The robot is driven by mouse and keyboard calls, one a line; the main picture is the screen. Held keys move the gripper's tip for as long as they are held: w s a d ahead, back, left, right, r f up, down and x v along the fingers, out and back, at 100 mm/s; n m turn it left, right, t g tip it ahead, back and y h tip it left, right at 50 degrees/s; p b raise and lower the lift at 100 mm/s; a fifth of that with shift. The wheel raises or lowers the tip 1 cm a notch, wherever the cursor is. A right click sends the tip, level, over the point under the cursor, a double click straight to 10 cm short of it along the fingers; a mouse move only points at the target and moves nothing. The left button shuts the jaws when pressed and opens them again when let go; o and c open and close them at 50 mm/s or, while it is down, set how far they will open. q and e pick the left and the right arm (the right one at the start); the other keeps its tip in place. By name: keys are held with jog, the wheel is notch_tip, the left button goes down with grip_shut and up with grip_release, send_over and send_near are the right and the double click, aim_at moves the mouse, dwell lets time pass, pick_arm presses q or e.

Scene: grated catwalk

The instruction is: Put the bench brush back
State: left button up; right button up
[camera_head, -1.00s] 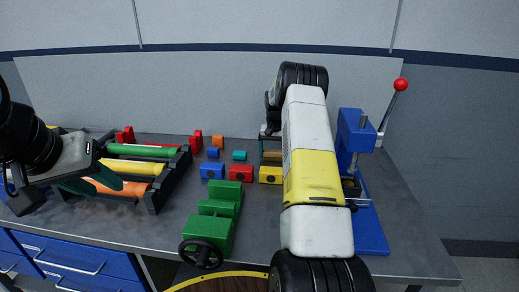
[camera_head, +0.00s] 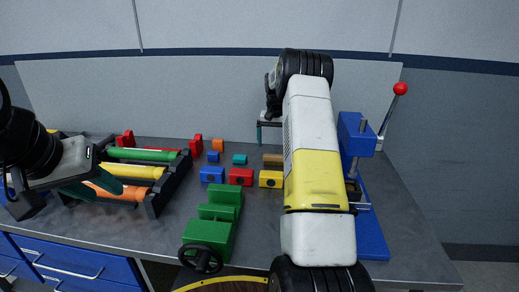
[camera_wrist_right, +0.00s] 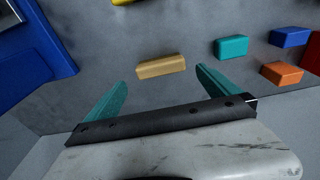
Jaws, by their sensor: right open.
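I see nothing that I can clearly tell is the bench brush. A tan, wood-coloured block (camera_head: 273,159) lies at the back of the bench (camera_head: 262,220), and it also shows in the right wrist view (camera_wrist_right: 161,66). My right gripper (camera_wrist_right: 160,78) is open and empty, with teal fingers apart. In the head view it hangs above the bench near the tan block, partly hidden by my right arm. My left gripper (camera_head: 108,193) is at the left, over the front of the rack; its teal fingers look apart and nothing shows between them.
A rack with green, yellow and orange rollers (camera_head: 148,154) stands at the left. Several small coloured blocks (camera_head: 212,174) lie mid-bench. A green vise (camera_head: 211,234) is at the front and a blue press (camera_head: 354,135) at the right. My right arm hides part of the bench.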

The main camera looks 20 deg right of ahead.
jog(key=s+a+r+n+t, duration=0.1)
jog(key=s+a+r, duration=0.35)
jog(key=r, duration=0.25)
jog(key=s+a+r+n+t+y, duration=0.1)
jog(key=s+a+r, duration=0.2)
jog(key=s+r, duration=0.35)
jog(key=s+a+r+n+t, duration=0.1)
jog(key=s+a+r, duration=0.35)
jog(key=r, duration=0.35)
jog(key=s+a+f+n+t+y, duration=0.1)
jog(key=s+a, duration=0.3)
jog(key=s, duration=0.8)
jog(key=s+a+f+n+t, duration=0.1)
jog(key=s+a, duration=0.4)
jog(key=s, duration=0.8)
jog(key=shift+s+a+f+n+y, duration=0.2)
jog(key=shift+f+n+y, duration=0.05)
jog(key=shift+n+y, duration=0.15)
